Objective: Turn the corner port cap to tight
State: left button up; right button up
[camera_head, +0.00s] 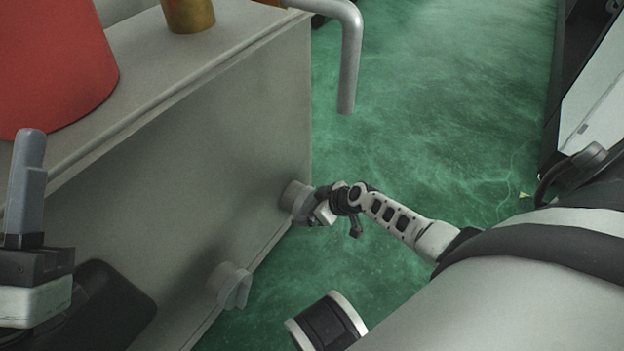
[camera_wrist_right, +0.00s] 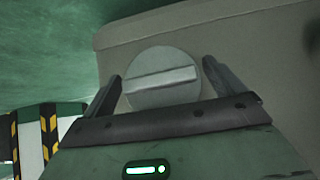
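The corner port cap (camera_head: 297,197) is a round grey knob low on the grey casting's side, by its far vertical edge. In the right wrist view the cap (camera_wrist_right: 160,80) shows a raised bar across its face, lying nearly level with a slight tilt. My right gripper (camera_head: 314,205) is at this cap. Its fingers (camera_wrist_right: 165,88) stand apart on either side of the cap, with a narrow gap visible at each side. My left gripper (camera_head: 28,165) is at the left edge, away from the caps; its finger opening cannot be made out.
A second cap (camera_head: 230,286) sits nearer on the same casting face (camera_head: 200,170). A red object (camera_head: 50,65) and a brass cylinder (camera_head: 188,14) stand on top. A grey bent pipe (camera_head: 349,60) hangs beyond the corner. Green floor (camera_head: 440,90) lies open to the right.

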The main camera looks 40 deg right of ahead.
jog(key=shift+r, duration=0.1)
jog(key=shift+s+d+r+p, duration=0.1)
jog(key=shift+s+r+p, duration=0.15)
jog(key=shift+p, duration=0.1)
jog(key=p+v, duration=0.3)
jog(key=v, duration=0.2)
jog(key=shift+r, duration=0.2)
jog(key=p, duration=0.4)
send_near(312, 205)
jog(key=v, duration=0.5)
pick_arm(q)
notch_tip(312, 205, down, 11)
jog(key=s+n+g+y, duration=0.1)
jog(key=n+g+y, duration=0.4)
jog(key=n+y, duration=0.2)
jog(key=shift+d+r+n, duration=0.15)
jog(key=shift+d+n, duration=0.1)
jog(key=shift+n, duration=0.75)
pick_arm(e)
jog(key=shift+s+d+r, duration=0.1)
jog(key=shift+s+r, duration=0.05)
jog(key=shift+s, duration=0.2)
pick_arm(q)
jog(key=shift+s, duration=0.1)
